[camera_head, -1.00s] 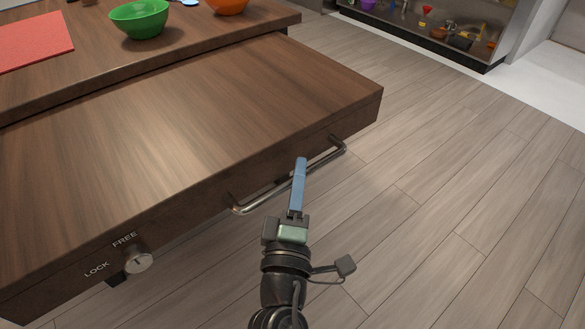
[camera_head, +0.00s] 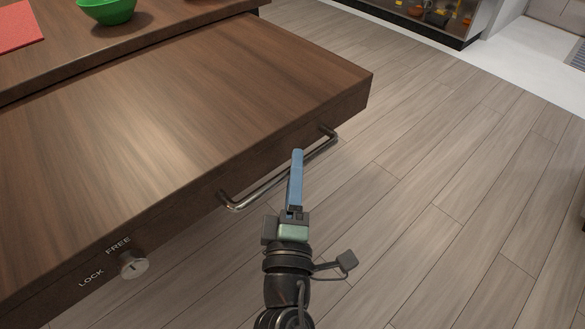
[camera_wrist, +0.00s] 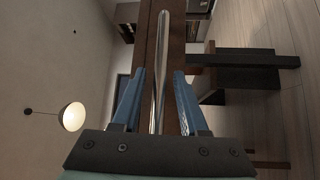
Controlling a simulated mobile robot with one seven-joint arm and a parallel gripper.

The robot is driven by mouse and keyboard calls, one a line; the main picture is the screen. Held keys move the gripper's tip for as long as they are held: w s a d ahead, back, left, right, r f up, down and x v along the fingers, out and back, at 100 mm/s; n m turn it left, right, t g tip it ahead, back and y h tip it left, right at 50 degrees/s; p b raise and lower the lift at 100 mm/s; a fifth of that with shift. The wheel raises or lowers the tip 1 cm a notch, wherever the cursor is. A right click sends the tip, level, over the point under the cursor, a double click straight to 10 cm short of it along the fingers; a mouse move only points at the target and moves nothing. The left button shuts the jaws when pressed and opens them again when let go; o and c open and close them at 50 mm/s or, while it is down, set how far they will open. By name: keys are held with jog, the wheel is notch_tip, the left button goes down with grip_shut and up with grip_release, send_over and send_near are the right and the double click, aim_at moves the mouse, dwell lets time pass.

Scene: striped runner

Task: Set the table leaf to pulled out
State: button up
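The table leaf (camera_head: 190,120) is a dark brown wooden slab that stands out from under the edge of the higher tabletop (camera_head: 170,28). A metal bar handle (camera_head: 258,190) is fixed along its front face and also shows in the wrist view (camera_wrist: 162,70). My gripper (camera_head: 297,153) is at the handle, its blue fingers overlapping the bar right of its middle. In the wrist view my gripper (camera_wrist: 160,85) has its two fingers apart, with the bar between them and narrow gaps at its sides. A round knob (camera_head: 133,265) marked LOCK and FREE sits on the front face.
A green bowl (camera_head: 106,10) and a red mat (camera_head: 18,38) are on the higher tabletop. The wooden floor (camera_head: 440,170) in front and to the right is clear. A low shelf (camera_head: 440,22) with small items stands at the far right.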

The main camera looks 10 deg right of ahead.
dwell(0.3)
jog(key=shift+b+v, duration=2.7)
jog(key=shift+v, duration=3.75)
jog(key=shift+r, duration=0.1)
jog(key=w+d+r+m+t+h+p, duration=0.1)
jog(key=w+r+m+t+p, duration=0.2)
jog(key=r, duration=0.9)
jog(key=w+r+m+p, duration=0.25)
jog(key=r+m, duration=0.35)
jog(key=r, duration=0.5)
jog(key=w+d+r+m+t+h+p, duration=0.1)
jog(key=r+m+t+p, duration=0.2)
jog(key=r, duration=0.9)
jog(key=s+a+r+y+p, duration=0.1)
jog(key=r+p, duration=1.2)
jog(key=r, duration=0.5)
jog(key=s+a+r+m+t+y+p, duration=0.1)
jog(key=r+y+p, duration=0.1)
jog(key=r+p, duration=1.2)
jog(key=s+a+r+m+t+y+p, duration=0.1)
jog(key=a+r+y+p, duration=0.1)
jog(key=r+p, duration=1.2)
notch_tip(320, 180, up, 8)
jog(key=shift+f, duration=0.1)
